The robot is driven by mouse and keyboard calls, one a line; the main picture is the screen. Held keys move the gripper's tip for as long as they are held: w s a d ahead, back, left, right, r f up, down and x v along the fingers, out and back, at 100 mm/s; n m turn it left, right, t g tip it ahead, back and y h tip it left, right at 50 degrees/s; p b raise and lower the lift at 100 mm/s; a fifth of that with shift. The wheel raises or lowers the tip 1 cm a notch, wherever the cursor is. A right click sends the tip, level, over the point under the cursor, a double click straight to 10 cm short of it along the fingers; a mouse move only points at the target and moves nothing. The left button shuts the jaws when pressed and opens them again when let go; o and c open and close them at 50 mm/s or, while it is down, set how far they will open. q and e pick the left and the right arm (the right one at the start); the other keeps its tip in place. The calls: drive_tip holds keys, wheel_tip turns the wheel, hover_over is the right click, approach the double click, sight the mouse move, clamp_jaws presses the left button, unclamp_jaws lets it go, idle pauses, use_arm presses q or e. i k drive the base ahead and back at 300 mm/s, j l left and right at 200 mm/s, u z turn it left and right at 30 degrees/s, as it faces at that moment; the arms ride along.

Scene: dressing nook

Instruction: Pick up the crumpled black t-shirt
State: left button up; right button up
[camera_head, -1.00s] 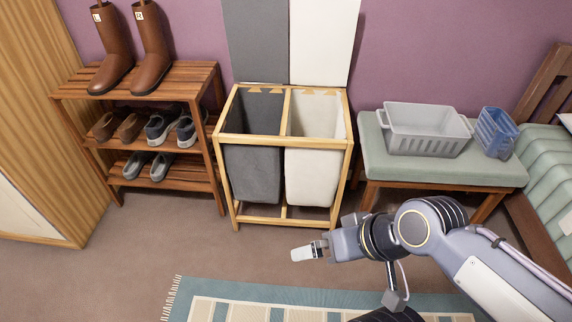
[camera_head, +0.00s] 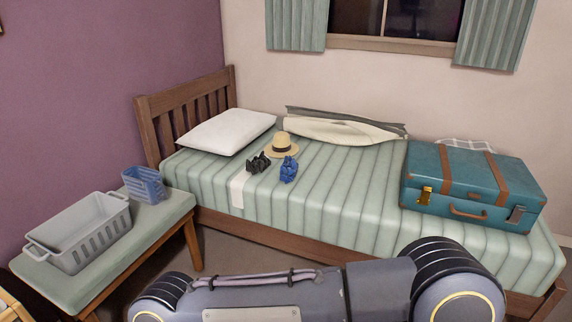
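A small crumpled black item (camera_head: 258,162), which looks like the black t-shirt, lies on the green striped bed (camera_head: 340,190). It sits left of a crumpled blue item (camera_head: 289,169) and in front of a straw hat (camera_head: 283,145). Neither of my grippers is in view. Only links of one of my arms cross the bottom of the picture, in front of the bed.
A white pillow (camera_head: 226,131) lies at the bed's head. A teal suitcase (camera_head: 474,186) lies on the right end. A bench (camera_head: 150,232) at left holds a grey basket (camera_head: 84,233) and a blue basket (camera_head: 144,184). The bed's middle is mostly clear.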

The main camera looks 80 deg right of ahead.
sight(262, 163)
drive_tip(key=k+z, duration=0.2)
drive_tip(key=z, duration=2.4)
